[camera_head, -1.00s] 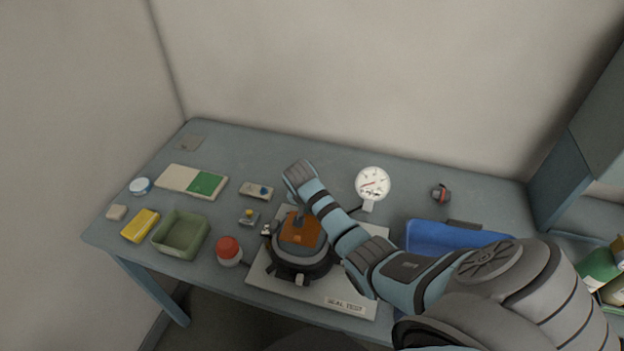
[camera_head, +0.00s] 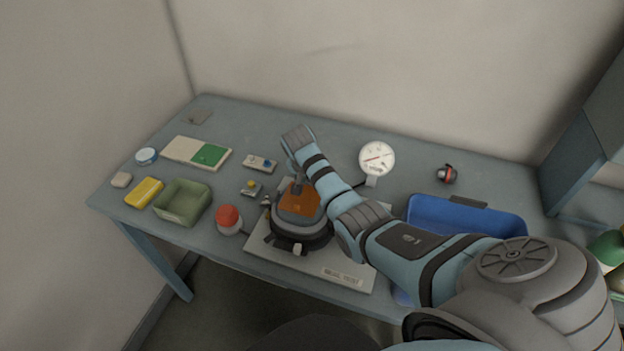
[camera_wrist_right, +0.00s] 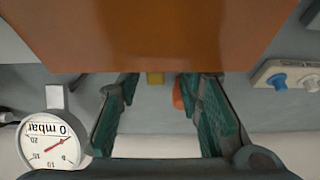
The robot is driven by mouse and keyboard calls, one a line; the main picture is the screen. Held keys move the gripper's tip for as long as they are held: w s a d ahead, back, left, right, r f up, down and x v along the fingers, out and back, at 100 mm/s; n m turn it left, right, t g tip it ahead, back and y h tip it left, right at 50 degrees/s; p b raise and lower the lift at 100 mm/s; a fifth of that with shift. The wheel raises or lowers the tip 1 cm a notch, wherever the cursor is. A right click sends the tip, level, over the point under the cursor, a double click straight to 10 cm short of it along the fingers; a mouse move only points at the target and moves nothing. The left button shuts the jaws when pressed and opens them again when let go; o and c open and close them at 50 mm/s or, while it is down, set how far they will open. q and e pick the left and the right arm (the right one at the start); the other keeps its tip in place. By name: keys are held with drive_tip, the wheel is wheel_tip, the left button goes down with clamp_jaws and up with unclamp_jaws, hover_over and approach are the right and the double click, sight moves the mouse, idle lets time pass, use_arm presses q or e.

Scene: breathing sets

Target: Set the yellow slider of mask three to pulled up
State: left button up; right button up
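A dark mask with an orange visor (camera_head: 300,199) lies on a pale plate (camera_head: 262,258) labelled "SEAL TEST". No number shows on the mask. The orange visor fills the top of the right wrist view (camera_wrist_right: 150,30). A small yellow piece (camera_wrist_right: 155,78), probably the slider, shows at its edge; its position, up or down, is unclear. My right gripper (camera_wrist_right: 160,112) is open, its green-padded fingers apart on either side of the yellow piece, seemingly touching nothing. In the head view it points down over the mask, its fingertips mostly hidden. My left gripper is out of view.
A round gauge (camera_head: 377,158) stands behind the plate. A red-domed button (camera_head: 229,218), a yellow-knobbed block (camera_head: 251,188) and a blue-knobbed plate (camera_head: 260,163) sit left of the mask.

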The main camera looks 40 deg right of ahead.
drive_tip(key=v, duration=1.2)
